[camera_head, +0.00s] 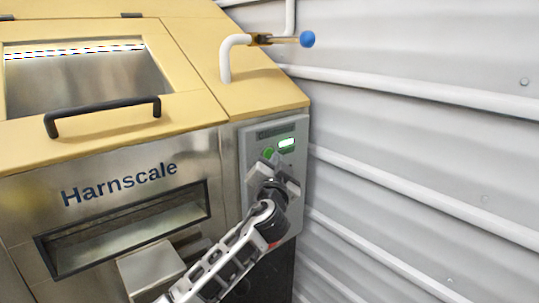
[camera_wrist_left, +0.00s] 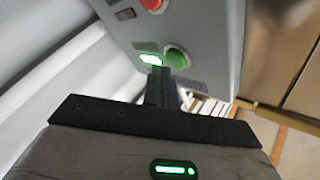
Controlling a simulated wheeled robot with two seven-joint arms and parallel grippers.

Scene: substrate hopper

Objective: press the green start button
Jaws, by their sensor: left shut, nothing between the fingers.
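The green start button (camera_head: 268,154) is on the grey control panel (camera_head: 247,160) of the machine, beside a lit green display. It also shows in the left wrist view as a round green button (camera_wrist_left: 177,57) in a dark surround. My left gripper (camera_head: 274,160) is in front of the panel, shut and empty, with its tips close to the button's lower edge. In the wrist view the shut fingertips (camera_wrist_left: 160,70) overlap the area between the button and the lit display (camera_wrist_left: 150,60). I cannot tell whether they touch the panel. My right gripper is not in view.
A red button (camera_wrist_left: 153,4) and a dark switch (camera_wrist_left: 125,14) are on the same panel. The machine has a yellow hopper top with a black handle (camera_head: 103,116). A white pipe with a blue-knobbed valve (camera_head: 307,39) rises above the panel. A corrugated wall (camera_head: 430,150) stands close on the right.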

